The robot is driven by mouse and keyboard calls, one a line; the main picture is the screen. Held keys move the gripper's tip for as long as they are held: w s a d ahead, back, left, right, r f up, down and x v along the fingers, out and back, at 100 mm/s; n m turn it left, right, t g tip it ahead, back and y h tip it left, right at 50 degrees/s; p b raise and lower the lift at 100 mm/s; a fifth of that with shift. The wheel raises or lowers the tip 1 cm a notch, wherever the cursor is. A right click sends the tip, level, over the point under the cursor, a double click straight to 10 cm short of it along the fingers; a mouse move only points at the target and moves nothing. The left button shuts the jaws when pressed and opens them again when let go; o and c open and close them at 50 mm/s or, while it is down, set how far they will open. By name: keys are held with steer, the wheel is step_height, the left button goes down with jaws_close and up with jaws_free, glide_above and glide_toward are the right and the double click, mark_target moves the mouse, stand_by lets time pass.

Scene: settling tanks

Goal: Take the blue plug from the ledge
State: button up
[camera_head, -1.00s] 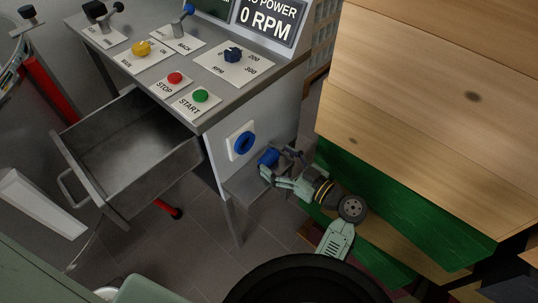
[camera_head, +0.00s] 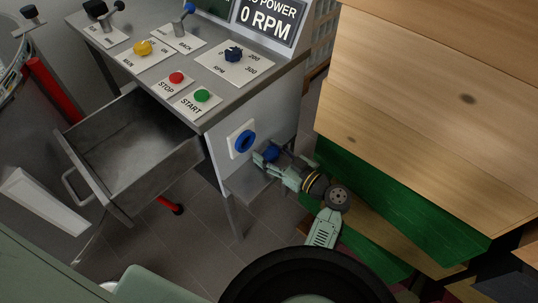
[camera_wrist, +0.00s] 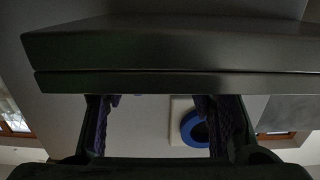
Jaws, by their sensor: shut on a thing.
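The blue plug (camera_head: 271,152) is at the small grey ledge (camera_head: 247,183) on the console's side, in the head view. My gripper (camera_head: 267,158) is around it with its fingers shut on it, and partly covers it. Whether the plug still touches the ledge I cannot tell. In the wrist view the ledge's grey edge (camera_wrist: 180,50) fills the upper part, with my gripper's two fingers (camera_wrist: 158,118) just below it, apart from each other. The plug does not show clearly there.
A blue ring socket (camera_head: 243,140) on a white plate is on the console side just above the ledge; it also shows in the wrist view (camera_wrist: 194,128). An open drawer (camera_head: 130,165) juts out left. Stacked wooden boards (camera_head: 430,110) stand close at right.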

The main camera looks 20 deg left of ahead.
steer(key=c, duration=0.7)
steer(key=shift+o, duration=0.2)
steer(key=shift+d, duration=0.1)
